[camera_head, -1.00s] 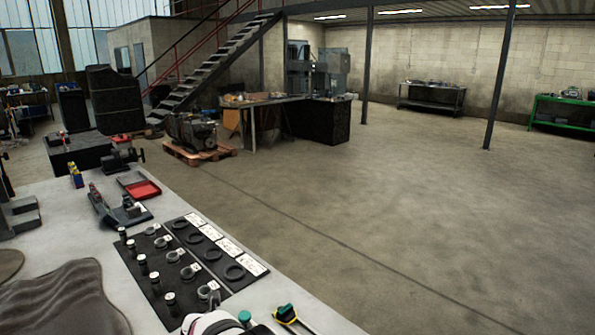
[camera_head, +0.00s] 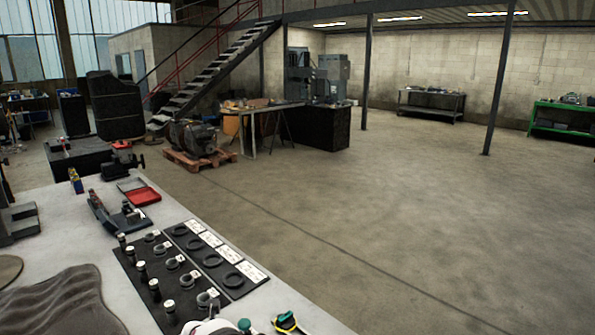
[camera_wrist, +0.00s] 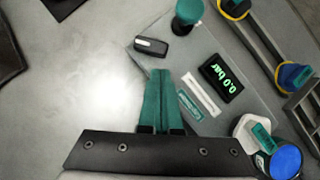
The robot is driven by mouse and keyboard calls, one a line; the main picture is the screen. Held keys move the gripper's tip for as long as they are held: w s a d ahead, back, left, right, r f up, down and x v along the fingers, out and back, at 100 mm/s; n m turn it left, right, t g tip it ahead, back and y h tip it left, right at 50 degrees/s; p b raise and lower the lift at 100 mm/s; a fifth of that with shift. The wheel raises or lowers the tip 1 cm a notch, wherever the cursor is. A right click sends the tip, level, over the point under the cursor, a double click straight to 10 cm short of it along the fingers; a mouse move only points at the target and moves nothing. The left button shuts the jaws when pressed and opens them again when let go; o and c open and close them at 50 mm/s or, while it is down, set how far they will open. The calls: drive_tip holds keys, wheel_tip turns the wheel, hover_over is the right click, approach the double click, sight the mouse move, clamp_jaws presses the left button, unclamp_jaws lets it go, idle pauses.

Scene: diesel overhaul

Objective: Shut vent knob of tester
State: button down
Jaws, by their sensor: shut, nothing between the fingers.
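My gripper (camera_wrist: 161,75) has teal fingers, shut together with nothing between them, in the middle of the wrist view. The tester's grey body (camera_wrist: 222,55) lies just beyond and to the right. Its display (camera_wrist: 221,78) reads 0.0 bar. A dark green knob (camera_wrist: 188,14) stands on it at the top, and a black lever-like piece (camera_wrist: 150,46) lies near my fingertips. A white fitting with a green cap (camera_wrist: 262,136) and a blue round cap (camera_wrist: 287,161) are at lower right. I cannot tell which of these is the vent knob. My fingers appear apart from all of them.
On the bench in the head view, a black mat (camera_head: 122,262) holds several small parts, with a grey wavy mat (camera_head: 55,305) to its left. A red tray (camera_head: 143,195) lies farther back. Bare bench surface (camera_wrist: 75,80) is left of my fingers.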

drive_tip(key=shift+d, duration=0.15)
idle(0.4)
drive_tip(key=shift+w+d, duration=0.2)
drive_tip(key=shift+d, duration=0.05)
idle(0.4)
drive_tip(key=shift+w+d, duration=0.25)
drive_tip(key=shift+w+d, duration=0.25)
drive_tip(key=shift+w, duration=0.1)
drive_tip(key=shift+w+d, duration=0.1)
drive_tip(key=shift+w, duration=0.05)
idle(0.4)
